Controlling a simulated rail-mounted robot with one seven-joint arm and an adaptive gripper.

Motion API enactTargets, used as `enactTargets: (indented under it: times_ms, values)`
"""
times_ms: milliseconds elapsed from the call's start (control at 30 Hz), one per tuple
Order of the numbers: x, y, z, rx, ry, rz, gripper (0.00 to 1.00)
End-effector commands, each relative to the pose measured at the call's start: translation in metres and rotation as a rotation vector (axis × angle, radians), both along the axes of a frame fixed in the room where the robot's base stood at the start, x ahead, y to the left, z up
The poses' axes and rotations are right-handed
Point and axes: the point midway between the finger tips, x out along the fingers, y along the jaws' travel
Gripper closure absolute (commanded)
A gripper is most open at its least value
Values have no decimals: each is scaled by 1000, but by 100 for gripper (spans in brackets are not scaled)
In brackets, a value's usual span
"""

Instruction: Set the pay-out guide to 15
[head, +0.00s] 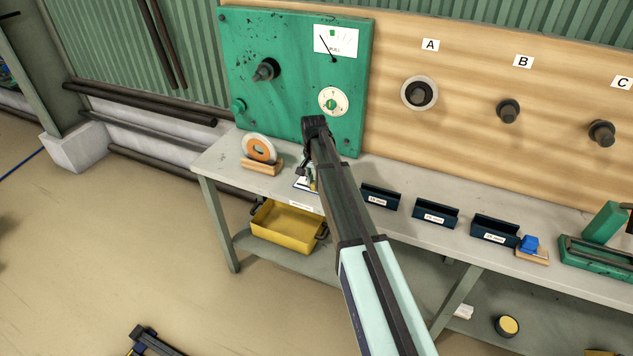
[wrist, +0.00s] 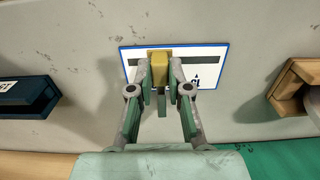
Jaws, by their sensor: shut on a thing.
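The pay-out guide is a white plate with a blue border (wrist: 217,68) and a dark slot, lying on the bench. A yellow slider block (wrist: 159,64) stands at the slot. My gripper (wrist: 160,80) is shut on this block, one finger at each side. In the wrist view, an upside-down "15" (wrist: 196,82) with a small pointer mark shows to the right of the block, apart from it. The gripper and block hide the plate's middle. In the head view, the plate (head: 302,184) shows only partly beside my arm, and the gripper (head: 311,178) is mostly hidden.
A green panel (head: 290,75) with a dial gauge and knobs stands behind the bench. An orange-and-white roll (head: 259,149) sits in a wooden holder to the left. Several dark blue trays, including one (head: 380,196), line the bench to the right. A yellow bin (head: 287,228) is below.

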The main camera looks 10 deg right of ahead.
Motion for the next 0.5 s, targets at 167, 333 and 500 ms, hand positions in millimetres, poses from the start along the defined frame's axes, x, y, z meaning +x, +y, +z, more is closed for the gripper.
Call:
enactTargets:
  times_ms: [167,333,500]
  values:
    - [25,31,0,4,-1,3,100]
    - [30,41,0,5,-2,0,100]
    - [30,42,1,7,-5,0,100]
